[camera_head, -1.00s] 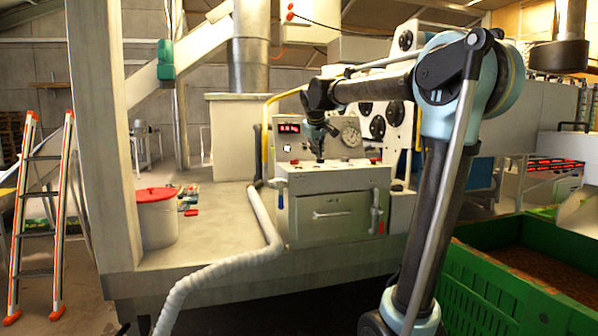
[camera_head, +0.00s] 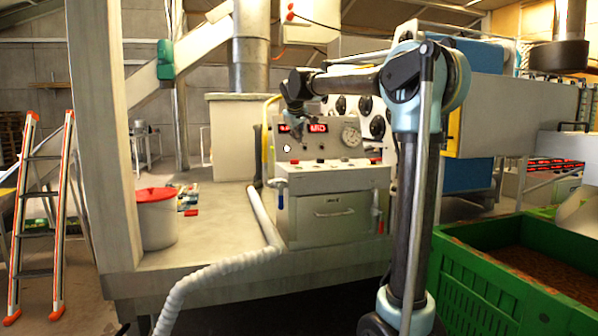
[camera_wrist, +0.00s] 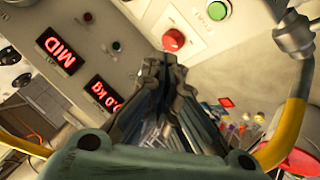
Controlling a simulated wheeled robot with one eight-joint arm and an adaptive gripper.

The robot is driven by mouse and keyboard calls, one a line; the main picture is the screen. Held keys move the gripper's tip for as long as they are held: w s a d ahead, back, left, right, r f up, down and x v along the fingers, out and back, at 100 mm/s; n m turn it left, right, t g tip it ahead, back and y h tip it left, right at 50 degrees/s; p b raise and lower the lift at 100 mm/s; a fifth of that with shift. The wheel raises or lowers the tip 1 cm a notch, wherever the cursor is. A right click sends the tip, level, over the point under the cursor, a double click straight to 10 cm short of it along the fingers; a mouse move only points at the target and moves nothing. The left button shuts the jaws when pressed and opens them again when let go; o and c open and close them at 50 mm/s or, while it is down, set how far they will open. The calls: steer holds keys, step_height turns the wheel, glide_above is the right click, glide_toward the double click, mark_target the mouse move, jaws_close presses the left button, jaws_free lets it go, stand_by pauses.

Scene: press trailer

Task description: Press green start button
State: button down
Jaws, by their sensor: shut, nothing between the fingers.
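The green start button (camera_wrist: 217,11) sits on a white plate at the top of the wrist view, beside partly legible lettering. A larger red button (camera_wrist: 173,40) is on the same plate, nearer to my fingertips. My gripper (camera_wrist: 163,62) is shut and empty, its tips appearing just below the red button; the gap to the panel cannot be judged. In the head view my gripper (camera_head: 302,128) hangs in front of the control panel (camera_head: 324,147), above the white button console (camera_head: 330,176). The green button cannot be made out there.
Red displays (camera_wrist: 58,52) and small red and green indicators are on the panel. A metal fitting with a yellow bar (camera_wrist: 290,120) stands close at the right of the wrist view. A red-lidded bucket (camera_head: 156,218) and a white hose (camera_head: 215,268) are to the left.

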steer(key=shift+f, duration=4.25)
steer(key=shift+s+f, duration=0.1)
steer(key=shift+f, duration=0.25)
steer(key=shift+f, duration=0.4)
steer(key=shift+r, duration=0.8)
steer(key=shift+r, duration=0.1)
steer(key=shift+r, duration=2.4)
steer(key=shift+d, duration=0.1)
